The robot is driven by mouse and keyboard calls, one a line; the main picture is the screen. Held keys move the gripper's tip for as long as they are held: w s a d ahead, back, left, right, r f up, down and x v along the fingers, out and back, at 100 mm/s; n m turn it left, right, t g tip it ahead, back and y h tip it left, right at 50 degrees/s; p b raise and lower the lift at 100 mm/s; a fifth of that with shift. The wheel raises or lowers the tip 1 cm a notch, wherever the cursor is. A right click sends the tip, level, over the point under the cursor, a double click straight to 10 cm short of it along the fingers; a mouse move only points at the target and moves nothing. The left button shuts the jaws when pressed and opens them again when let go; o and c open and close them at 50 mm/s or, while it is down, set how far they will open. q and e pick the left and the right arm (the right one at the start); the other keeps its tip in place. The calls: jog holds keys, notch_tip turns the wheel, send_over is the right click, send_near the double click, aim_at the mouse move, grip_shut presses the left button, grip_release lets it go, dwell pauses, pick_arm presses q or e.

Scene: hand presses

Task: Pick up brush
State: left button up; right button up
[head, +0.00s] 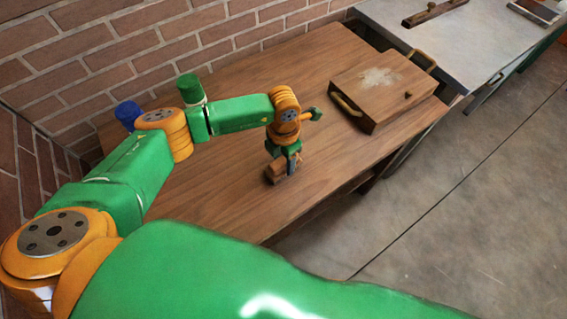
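A small brown wooden object (273,173), likely the brush, rests on the wooden table (230,205) near its middle. My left gripper (289,168) points down right at it, and the dark fingers overlap it in the picture. The gripper is small and partly hidden by its own wrist, so I cannot tell whether the fingers are closed on the object or only beside it. My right gripper is not in view.
A wooden case (382,92) with handles lies right of the gripper. A blue container (128,113) and a green one (190,90) stand by the brick wall (150,40). A metal-topped table (450,45) holds a wooden bar (433,12). The table's front is clear.

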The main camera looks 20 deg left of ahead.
pick_arm(q)
grip_shut()
jog(key=shift+r, duration=0.15)
notch_tip(320, 180, up, 3)
jog(key=shift+w+f, duration=0.1)
jog(key=shift+f, duration=0.1)
jog(key=s+d+r+b, duration=0.1)
jog(key=d+r+b, duration=0.5)
jog(key=d+r, duration=0.4)
jog(key=d, duration=0.4)
